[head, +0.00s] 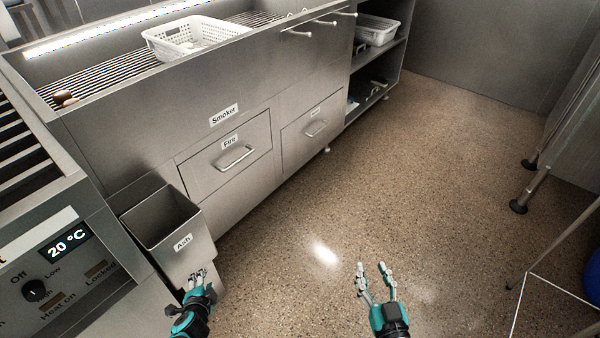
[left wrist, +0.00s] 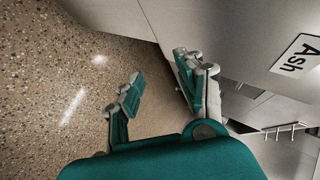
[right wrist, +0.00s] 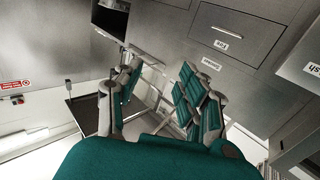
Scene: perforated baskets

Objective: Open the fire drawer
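The fire drawer (head: 226,158) is a shut steel front labelled "Fire" in the smoker cabinet, with a curved bar handle (head: 234,158). It shows upside down in the right wrist view (right wrist: 237,33). My left gripper (head: 199,276) is open and empty, low in front of the "Ash" bin. In the left wrist view its fingers (left wrist: 158,88) are apart beside that bin. My right gripper (head: 372,268) is open and empty above the floor, well short of the drawer. In the right wrist view its fingers (right wrist: 158,85) hold nothing.
The steel "Ash" bin (head: 182,243) stands left of and below the fire drawer. A second drawer (head: 312,131) with a handle is to its right. White perforated baskets sit on the smoker (head: 190,35) and a shelf (head: 377,31). The floor (head: 400,190) before the drawers is clear.

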